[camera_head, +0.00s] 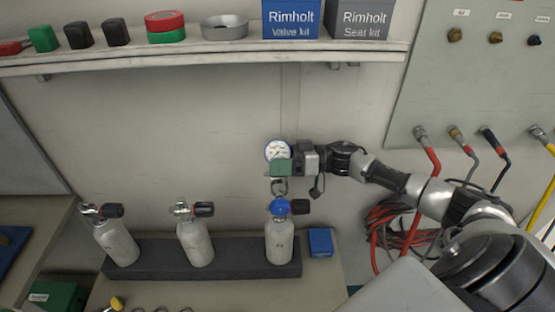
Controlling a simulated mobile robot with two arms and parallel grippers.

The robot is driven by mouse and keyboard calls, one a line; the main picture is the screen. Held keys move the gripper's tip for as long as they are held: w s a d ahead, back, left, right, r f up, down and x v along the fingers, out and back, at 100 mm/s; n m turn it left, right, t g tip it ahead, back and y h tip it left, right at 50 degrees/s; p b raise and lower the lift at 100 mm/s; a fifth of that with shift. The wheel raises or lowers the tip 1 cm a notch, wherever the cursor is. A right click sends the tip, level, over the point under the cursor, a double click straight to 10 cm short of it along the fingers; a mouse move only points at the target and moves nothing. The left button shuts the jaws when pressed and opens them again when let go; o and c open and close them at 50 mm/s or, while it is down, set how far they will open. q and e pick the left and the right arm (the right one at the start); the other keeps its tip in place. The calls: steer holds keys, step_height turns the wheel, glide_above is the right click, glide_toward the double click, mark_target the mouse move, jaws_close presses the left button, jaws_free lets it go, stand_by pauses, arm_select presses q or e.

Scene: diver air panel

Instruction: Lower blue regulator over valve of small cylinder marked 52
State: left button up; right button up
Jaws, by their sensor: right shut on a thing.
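My right gripper (281,168) comes in from the right and is shut on the blue regulator, with a green block at its fingertips. The regulator's white round gauge with a blue rim (277,151) shows above the fingers. A grey ring-shaped part hangs below them. A blue rounded part (280,207) sits directly below that, at the top of the right-hand small grey cylinder (280,243), beside a black knob. Whether the regulator touches the valve I cannot tell. The cylinder stands upright; its mark is too small to read. My left gripper is not in view.
Two more grey cylinders (196,243) (117,243) with black-knobbed valves stand to the left on a dark base (160,256). A blue box (320,242) is close right of the cylinder. A shelf (200,58) runs above; red hoses (395,225) hang at right.

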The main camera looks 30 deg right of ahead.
steer(key=shift+f+b, duration=1)
steer(key=shift+b, duration=0.15)
steer(key=shift+r, duration=0.1)
steer(key=shift+p, duration=0.45)
steer(key=shift+f, duration=0.25)
steer(key=shift+f+b, duration=0.45)
steer(key=shift+f, duration=0.2)
steer(key=shift+p, duration=0.3)
steer(key=shift+f+b, duration=0.35)
steer(key=shift+f, duration=0.4)
stand_by(0.5)
steer(key=shift+f, duration=0.4)
stand_by(0.6)
